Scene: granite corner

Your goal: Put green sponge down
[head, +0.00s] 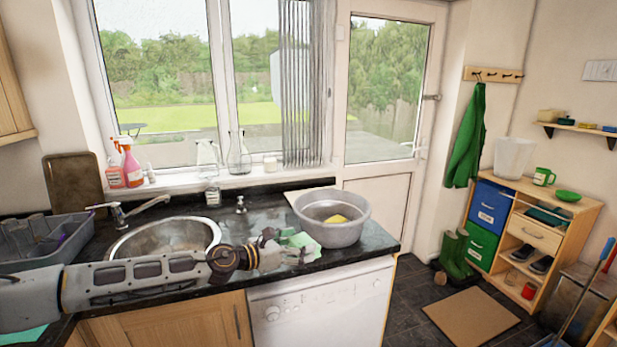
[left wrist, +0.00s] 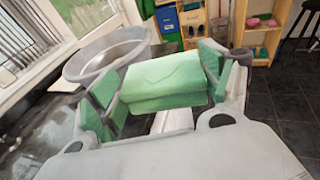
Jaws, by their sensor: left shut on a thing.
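The green sponge (left wrist: 165,80) is a pale green block between the fingers of my left gripper (left wrist: 158,92) in the left wrist view. The left gripper is shut on it, one finger pad at each end. In the head view the sponge (head: 299,239) shows partly behind the gripper (head: 292,254), over the black counter (head: 262,215) just left of the grey basin (head: 350,232). I cannot tell whether the sponge touches the counter. My right gripper is not in view.
A yellow item (head: 336,219) lies in the basin. The round metal sink (head: 165,233) with its tap (head: 140,208) is left of the gripper. A grey dish rack (head: 45,240) stands further left. Some counter behind the gripper is clear.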

